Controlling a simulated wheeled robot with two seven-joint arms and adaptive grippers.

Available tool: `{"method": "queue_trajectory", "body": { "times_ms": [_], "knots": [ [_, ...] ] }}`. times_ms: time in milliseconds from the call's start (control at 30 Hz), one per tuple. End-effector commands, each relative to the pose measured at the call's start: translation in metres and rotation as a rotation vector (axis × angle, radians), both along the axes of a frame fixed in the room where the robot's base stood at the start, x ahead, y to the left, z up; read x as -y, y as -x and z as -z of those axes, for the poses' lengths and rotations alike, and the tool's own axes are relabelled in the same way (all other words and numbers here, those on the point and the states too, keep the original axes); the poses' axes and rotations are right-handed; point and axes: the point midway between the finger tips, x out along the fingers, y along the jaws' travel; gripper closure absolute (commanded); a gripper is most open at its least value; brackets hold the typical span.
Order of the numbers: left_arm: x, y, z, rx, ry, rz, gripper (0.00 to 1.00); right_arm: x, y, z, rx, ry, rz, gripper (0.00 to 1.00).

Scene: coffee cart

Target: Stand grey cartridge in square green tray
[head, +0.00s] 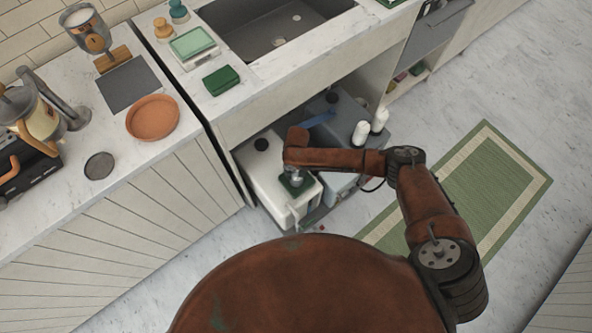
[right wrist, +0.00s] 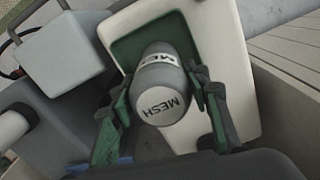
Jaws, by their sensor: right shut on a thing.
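The grey cartridge (right wrist: 163,92), marked MESH, sits between the fingers of my right gripper (right wrist: 160,80), which is shut on it. The cartridge's far end overlaps the square green tray (right wrist: 137,50) in the right wrist view; I cannot tell whether it touches the tray floor. In the head view the green tray (head: 287,186) lies on top of a white box in the open space under the counter. My right gripper (head: 296,176) is directly over it, and the cartridge is small and partly hidden there. My left gripper is not in view.
The white box (head: 262,180) stands beside a grey box (head: 345,110) and two white bottles (head: 361,133) in the low cabinet. The counter (head: 228,110) edge overhangs this space. A green rug (head: 500,190) lies on the floor to the right.

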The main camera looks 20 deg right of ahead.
Motion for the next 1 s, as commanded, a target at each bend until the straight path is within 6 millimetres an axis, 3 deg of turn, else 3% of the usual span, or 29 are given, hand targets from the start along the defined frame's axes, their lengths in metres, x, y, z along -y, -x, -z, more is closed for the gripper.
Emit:
{"method": "queue_trajectory", "body": {
  "times_ms": [333,367,600,867,1000],
  "knots": [
    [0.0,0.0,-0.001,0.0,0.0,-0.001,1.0,0.0,-0.002,0.001,0.004,-0.001,0.001,0.91],
    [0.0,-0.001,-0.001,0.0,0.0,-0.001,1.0,0.0,-0.001,0.001,0.003,0.001,0.001,0.55],
    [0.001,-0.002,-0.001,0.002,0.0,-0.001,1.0,0.0,-0.001,0.001,0.003,0.0,0.001,0.39],
    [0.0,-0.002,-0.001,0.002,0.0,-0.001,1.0,0.0,-0.001,0.0,0.004,-0.001,0.001,0.39],
    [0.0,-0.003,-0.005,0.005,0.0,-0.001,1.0,0.0,-0.002,-0.011,0.005,-0.002,0.001,0.39]
  ]
}}
